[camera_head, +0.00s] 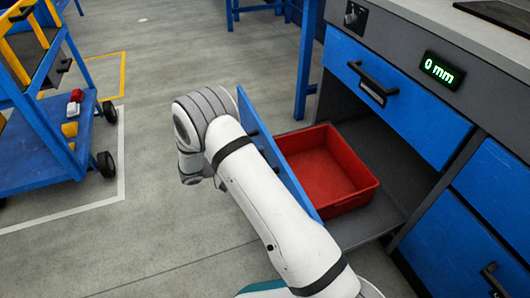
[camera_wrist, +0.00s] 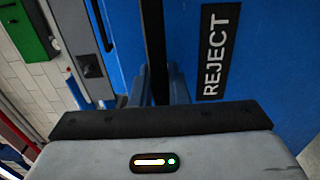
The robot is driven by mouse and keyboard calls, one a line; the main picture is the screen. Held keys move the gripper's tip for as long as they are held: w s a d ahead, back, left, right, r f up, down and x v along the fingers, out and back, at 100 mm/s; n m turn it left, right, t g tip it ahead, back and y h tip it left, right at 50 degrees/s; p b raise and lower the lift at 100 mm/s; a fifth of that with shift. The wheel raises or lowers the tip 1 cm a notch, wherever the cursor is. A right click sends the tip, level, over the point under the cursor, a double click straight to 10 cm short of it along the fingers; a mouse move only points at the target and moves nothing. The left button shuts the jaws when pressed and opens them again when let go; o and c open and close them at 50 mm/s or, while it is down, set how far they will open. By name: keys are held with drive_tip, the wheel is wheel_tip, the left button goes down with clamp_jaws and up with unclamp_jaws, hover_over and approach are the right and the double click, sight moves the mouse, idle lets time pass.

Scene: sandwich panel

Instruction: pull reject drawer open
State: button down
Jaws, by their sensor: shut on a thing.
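The reject drawer's blue front (camera_head: 298,187) stands well out from the workbench in the head view, with its grey tray (camera_head: 368,222) visible behind it. A red bin (camera_head: 325,170) sits inside the drawer and looks empty. In the wrist view the blue front (camera_wrist: 255,60) bears a black REJECT label (camera_wrist: 214,50). Beside the label runs the black handle (camera_wrist: 155,45). My gripper (camera_wrist: 158,88) is shut on this handle, its fingers on both sides of the bar. In the head view my white arm hides the gripper and part of the drawer front.
A closed blue drawer (camera_head: 400,105) with a black handle sits above the opening, near a display (camera_head: 441,70) reading 0 mm. Blue cabinet fronts stand at right. A blue cart (camera_head: 45,130) stands at left on grey floor. Floor between cart and arm is clear.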

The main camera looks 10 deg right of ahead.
drive_tip(key=shift+s+a, duration=0.15)
drive_tip(key=shift+a, duration=0.1)
drive_tip(key=shift+f, duration=0.1)
drive_tip(key=c, duration=1.4)
unclamp_jaws()
drive_tip(key=shift+a, duration=0.1)
drive_tip(key=p+v, duration=0.2)
drive_tip(key=v, duration=0.5)
drive_tip(key=shift+a, duration=0.25)
